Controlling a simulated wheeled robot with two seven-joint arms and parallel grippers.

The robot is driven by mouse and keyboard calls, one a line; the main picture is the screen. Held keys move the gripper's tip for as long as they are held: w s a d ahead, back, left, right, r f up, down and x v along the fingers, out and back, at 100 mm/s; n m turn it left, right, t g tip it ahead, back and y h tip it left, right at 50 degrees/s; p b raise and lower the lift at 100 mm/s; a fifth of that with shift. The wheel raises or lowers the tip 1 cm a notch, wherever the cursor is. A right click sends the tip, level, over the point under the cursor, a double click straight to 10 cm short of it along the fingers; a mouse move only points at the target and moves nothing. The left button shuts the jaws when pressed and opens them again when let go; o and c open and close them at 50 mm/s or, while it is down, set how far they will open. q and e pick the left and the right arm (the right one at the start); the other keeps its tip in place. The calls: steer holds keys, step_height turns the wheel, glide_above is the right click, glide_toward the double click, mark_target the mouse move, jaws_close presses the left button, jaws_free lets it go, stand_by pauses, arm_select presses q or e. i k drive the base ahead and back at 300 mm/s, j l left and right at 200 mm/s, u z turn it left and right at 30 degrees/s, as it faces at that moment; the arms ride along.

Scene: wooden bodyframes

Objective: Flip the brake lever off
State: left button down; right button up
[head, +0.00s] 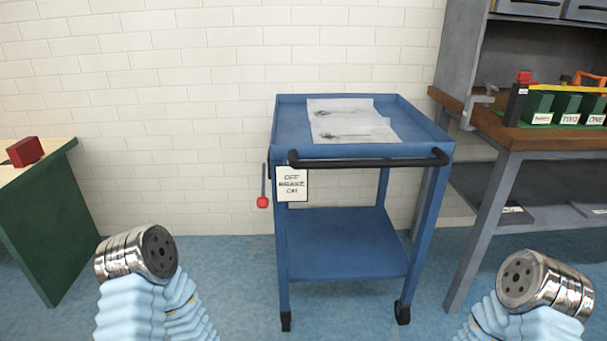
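The brake lever (263,186) is a thin grey rod with a red knob at its lower end. It hangs down at the left side of a blue cart (346,244), beside the front left leg. A white label (292,184) next to it reads OFF at the top, BRAKE in the middle and ON at the bottom. The red knob is at the low end, slightly below the ON word. Both my arms show at the bottom of the view, apart from the cart, with chrome joints and light blue sleeves. No gripper fingers show.
The cart has a black handle (368,162) along its front and papers (349,121) on top. A green table (47,226) with a red block (25,151) is at the left. A workbench (545,139) stands close on the right. The blue floor before the cart is clear.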

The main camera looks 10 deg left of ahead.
mark_target(263, 202)
steer(key=i+j+z, duration=0.4)
steer(key=j, duration=0.25)
steer(key=i+j+z, duration=0.15)
steer(key=j+z, duration=0.3)
steer(key=j, duration=0.25)
steer(key=i+j+z, duration=0.1)
steer(key=j+z, duration=0.3)
steer(key=j, duration=0.35)
steer(key=j+z, duration=0.45)
steer(key=j, duration=0.35)
steer(key=k+j+z, duration=0.15)
steer(key=j+z, duration=0.25)
steer(key=j, duration=0.35)
